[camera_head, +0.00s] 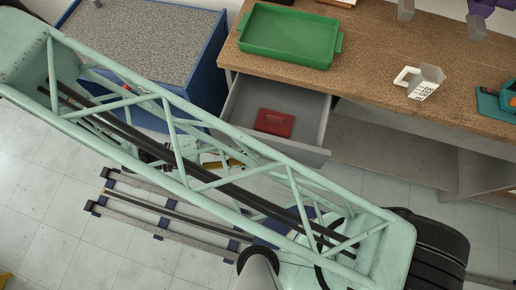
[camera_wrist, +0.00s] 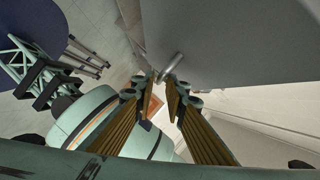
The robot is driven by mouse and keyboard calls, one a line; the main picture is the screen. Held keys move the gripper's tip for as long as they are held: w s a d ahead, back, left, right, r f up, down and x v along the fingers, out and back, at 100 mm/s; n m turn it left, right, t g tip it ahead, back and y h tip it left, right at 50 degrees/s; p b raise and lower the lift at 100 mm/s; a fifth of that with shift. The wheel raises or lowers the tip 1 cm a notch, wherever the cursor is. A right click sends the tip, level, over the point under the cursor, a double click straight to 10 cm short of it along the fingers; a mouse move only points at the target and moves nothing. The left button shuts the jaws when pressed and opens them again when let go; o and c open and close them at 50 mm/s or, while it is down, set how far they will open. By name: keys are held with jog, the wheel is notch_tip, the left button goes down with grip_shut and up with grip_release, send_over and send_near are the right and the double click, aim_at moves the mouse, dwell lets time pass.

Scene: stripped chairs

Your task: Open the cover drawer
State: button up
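The grey drawer (camera_head: 314,121) under the wooden workbench stands pulled out, with a red box (camera_head: 274,122) inside. Its grey front panel (camera_wrist: 235,45) fills the upper right of the wrist view. A small metal handle (camera_wrist: 172,65) sticks out from the panel. My gripper (camera_wrist: 164,79) has its two ribbed, brass-coloured fingers apart, with a narrow gap between them. The fingertips are at the handle's near end; I cannot tell whether they touch it. In the head view my arm's green truss hides part of the drawer front and most of my gripper.
A green tray (camera_head: 290,35), a white mug-like item (camera_head: 420,82) and a teal item (camera_head: 495,104) are on the workbench (camera_head: 370,60). A blue cabinet with a grey speckled top (camera_head: 140,38) stands left of the drawer. Pale tiled floor (camera_head: 45,210) is open at the lower left.

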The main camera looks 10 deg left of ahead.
jog(key=v, duration=0.8)
jog(key=shift+w+d+r, duration=0.1)
dwell(0.6)
